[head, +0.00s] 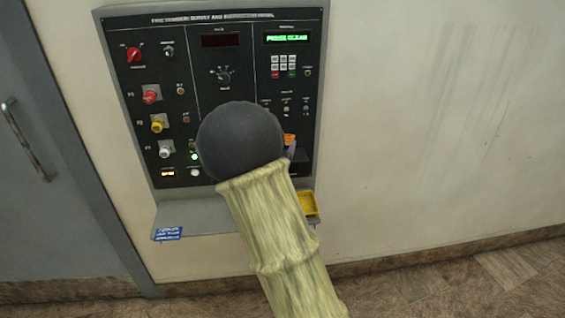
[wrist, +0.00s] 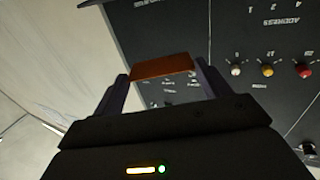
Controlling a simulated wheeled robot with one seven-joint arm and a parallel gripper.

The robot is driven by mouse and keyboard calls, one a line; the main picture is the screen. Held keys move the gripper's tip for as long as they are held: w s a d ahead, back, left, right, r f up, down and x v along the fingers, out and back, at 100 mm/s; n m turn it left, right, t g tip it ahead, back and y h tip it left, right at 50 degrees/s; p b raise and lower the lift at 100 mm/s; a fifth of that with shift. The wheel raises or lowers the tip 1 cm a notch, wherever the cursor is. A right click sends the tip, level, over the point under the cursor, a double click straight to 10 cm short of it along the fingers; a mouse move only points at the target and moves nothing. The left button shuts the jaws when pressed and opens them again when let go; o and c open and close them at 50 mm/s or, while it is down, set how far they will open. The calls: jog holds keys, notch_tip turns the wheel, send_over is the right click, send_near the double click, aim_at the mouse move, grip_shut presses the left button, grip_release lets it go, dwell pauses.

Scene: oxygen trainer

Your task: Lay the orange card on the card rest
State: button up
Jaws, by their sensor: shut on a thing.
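The orange card (wrist: 162,69) is held between the two fingers of my gripper (wrist: 160,76) in the wrist view, in front of the dark panel. In the head view only a small orange piece of the card (head: 289,139) shows beside my dark wrist, which hides most of my gripper (head: 291,152). A yellow tray (head: 309,204) sits at the right end of the panel's ledge, below my gripper and partly hidden by my arm. I cannot tell for sure whether this tray is the card rest.
The control panel (head: 140,100) on the wall carries knobs, a keypad (head: 284,66) and a lit green display (head: 288,38). A grey door (head: 45,200) stands left; the wall at right is bare.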

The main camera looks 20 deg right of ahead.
notch_tip(320, 180, down, 5)
jog(key=shift+w+d+r, duration=0.1)
jog(key=shift+d, duration=0.05)
jog(key=shift+w+f, duration=0.1)
jog(key=shift+f, duration=1.85)
jog(key=shift+f, duration=0.2)
jog(key=o, duration=0.9)
jog(key=shift+r, duration=0.1)
